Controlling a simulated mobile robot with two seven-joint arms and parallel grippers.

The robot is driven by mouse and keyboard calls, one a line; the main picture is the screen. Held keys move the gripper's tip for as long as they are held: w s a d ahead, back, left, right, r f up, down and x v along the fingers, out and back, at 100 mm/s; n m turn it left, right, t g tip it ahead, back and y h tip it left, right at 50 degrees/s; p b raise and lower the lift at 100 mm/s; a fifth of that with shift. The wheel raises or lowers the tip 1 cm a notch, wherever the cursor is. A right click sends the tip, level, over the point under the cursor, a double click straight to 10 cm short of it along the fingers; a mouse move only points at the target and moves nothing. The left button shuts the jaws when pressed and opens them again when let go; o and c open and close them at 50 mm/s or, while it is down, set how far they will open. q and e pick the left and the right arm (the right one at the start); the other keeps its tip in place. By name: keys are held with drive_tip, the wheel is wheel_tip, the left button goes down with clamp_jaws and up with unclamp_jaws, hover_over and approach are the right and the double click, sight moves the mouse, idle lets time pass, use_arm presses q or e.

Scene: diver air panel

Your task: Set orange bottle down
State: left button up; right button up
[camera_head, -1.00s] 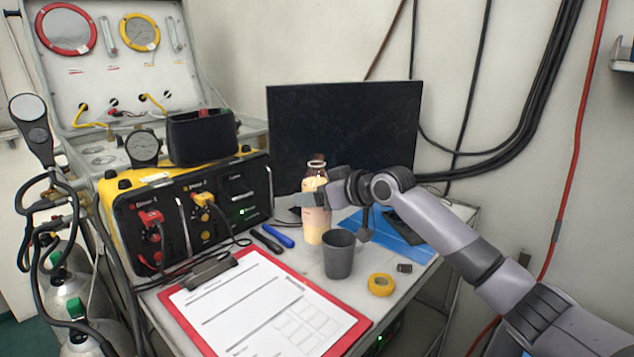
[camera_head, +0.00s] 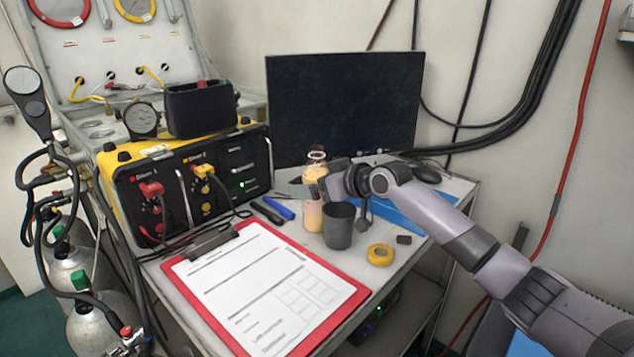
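The orange bottle (camera_head: 313,215) is upright near the back middle of the table, left of and partly behind the dark grey cup (camera_head: 338,228). It has a pale orange body and a clear neck. My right gripper (camera_head: 318,190) reaches in from the right, with its fingers at the upper body of the bottle, and appears shut on it. One finger covers part of the bottle's right side; the far finger is hard to make out. The bottle's base is partly hidden by the cup, so I cannot tell whether it touches the table (camera_head: 408,262). My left gripper is not in view.
A black monitor (camera_head: 345,105) stands behind the bottle. The yellow-black air panel (camera_head: 190,185) is to the left. A red clipboard (camera_head: 358,290) fills the front, with pens (camera_head: 278,209) behind it. Yellow tape (camera_head: 380,255) lies right of the cup. A blue sheet (camera_head: 398,210) lies under my arm.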

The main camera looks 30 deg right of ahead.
drive_tip(key=v, duration=1.1)
drive_tip(key=shift+s+d+r, duration=0.15)
drive_tip(key=shift+s+r, duration=0.15)
drive_tip(key=shift+s, duration=0.15)
idle(0.4)
